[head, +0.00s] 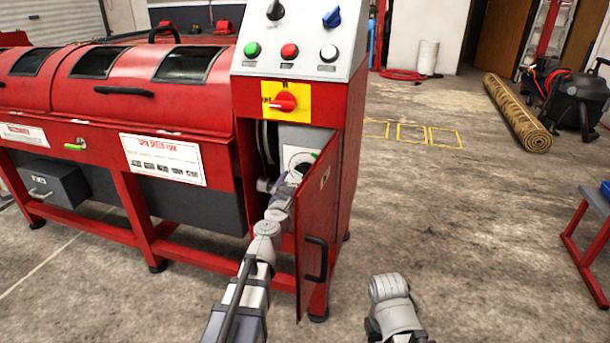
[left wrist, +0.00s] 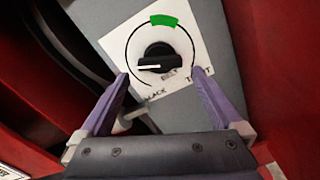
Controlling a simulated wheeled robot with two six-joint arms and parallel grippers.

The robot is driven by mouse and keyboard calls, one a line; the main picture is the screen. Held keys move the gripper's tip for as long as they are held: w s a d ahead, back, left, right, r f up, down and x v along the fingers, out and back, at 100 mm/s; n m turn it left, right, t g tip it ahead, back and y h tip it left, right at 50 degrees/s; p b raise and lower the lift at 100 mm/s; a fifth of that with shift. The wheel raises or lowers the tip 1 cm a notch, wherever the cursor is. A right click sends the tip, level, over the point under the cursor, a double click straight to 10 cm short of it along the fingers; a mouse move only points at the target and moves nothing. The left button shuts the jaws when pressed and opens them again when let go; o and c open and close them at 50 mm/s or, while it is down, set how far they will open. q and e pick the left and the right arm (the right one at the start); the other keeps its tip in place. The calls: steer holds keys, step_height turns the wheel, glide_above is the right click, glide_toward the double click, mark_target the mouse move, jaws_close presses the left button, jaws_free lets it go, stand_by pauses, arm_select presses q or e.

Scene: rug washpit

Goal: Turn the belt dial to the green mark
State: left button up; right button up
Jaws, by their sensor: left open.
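The belt dial (left wrist: 157,57) is a black knob on a white plate inside the red machine's open cabinet. Its white pointer line points left, near the word that reads like SLACK. The green mark (left wrist: 164,20) is an arc at the top of the plate, away from the pointer. My left gripper (left wrist: 160,72) is open, its purple fingers either side of the dial's lower part, with no clear contact. In the head view the left gripper (head: 284,182) reaches into the cabinet and partly hides the plate (head: 297,156). My right gripper is not visible; only part of that arm shows.
The red cabinet door (head: 315,225) stands open just right of my left arm. A black belt or hose (left wrist: 75,60) runs left of the plate. Above are a red switch (head: 284,102) and several buttons. Floor to the right is mostly clear, with a rolled rug (head: 517,110) farther off.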

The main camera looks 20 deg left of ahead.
mark_target(303, 176)
arm_select(q)
steer(key=w, duration=0.6)
steer(key=shift+d, duration=0.1)
steer(key=c, duration=1.1)
steer(key=shift+c, duration=0.2)
